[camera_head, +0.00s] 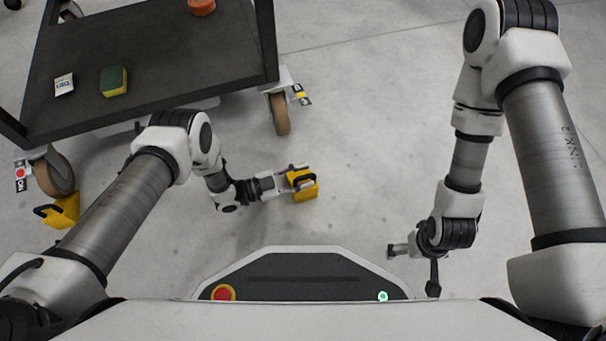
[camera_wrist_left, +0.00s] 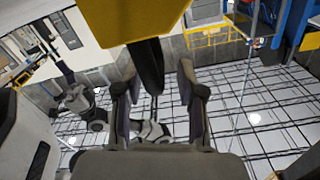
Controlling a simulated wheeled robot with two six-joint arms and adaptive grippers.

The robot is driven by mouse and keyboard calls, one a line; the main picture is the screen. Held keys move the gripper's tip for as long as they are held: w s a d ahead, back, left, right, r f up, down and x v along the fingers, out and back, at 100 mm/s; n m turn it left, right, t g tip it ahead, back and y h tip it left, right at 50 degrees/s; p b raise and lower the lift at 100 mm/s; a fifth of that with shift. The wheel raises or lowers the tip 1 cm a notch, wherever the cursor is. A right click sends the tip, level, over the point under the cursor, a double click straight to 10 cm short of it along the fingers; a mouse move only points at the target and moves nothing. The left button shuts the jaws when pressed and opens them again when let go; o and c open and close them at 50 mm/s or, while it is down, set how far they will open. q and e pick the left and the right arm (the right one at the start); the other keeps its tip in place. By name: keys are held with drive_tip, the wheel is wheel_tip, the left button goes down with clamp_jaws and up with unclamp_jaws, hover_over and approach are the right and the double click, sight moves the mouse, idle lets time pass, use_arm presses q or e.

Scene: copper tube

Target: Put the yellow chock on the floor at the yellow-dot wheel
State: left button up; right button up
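A yellow chock (camera_head: 304,191) with a dark handle is at my left gripper (camera_head: 296,178), over the open floor right of the near cart wheel. In the left wrist view the chock (camera_wrist_left: 130,18) fills the top, and its black handle (camera_wrist_left: 150,68) lies between the partly closed fingers (camera_wrist_left: 156,85). The yellow-dot wheel (camera_head: 280,114) is under the cart's right corner, apart from the chock. Its yellow-dot tag (camera_head: 300,94) is beside it. My right gripper (camera_head: 415,255) is low at the right; its fingers are unclear.
A dark cart (camera_head: 150,50) bears a green-yellow sponge (camera_head: 114,80), a small white packet (camera_head: 64,84) and an orange-red object (camera_head: 201,6). Another yellow chock (camera_head: 62,211) is by the red-dot wheel (camera_head: 54,174). The floor between my arms is clear.

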use_arm(q)
drive_tip(key=p+v, duration=0.3)
drive_tip(key=v, duration=0.8)
drive_tip(key=shift+a, duration=0.4)
drive_tip(key=shift+s, duration=0.1)
drive_tip(key=a+n+t+y, duration=0.2)
drive_tip(key=a+n+y, duration=0.3)
drive_tip(key=n+y, duration=0.55)
drive_tip(key=s+a+r+n+g+y, duration=0.2)
drive_tip(key=s+a, duration=0.1)
drive_tip(key=s, duration=0.3)
drive_tip(key=s+a+r+n+g+y, duration=0.2)
drive_tip(key=s+a+r+n, duration=0.1)
drive_tip(key=s, duration=0.3)
drive_tip(key=s+a+r+n+g+y, duration=0.2)
drive_tip(key=s+a+n+g, duration=0.1)
drive_tip(key=s, duration=0.4)
drive_tip(key=shift+r, duration=0.35)
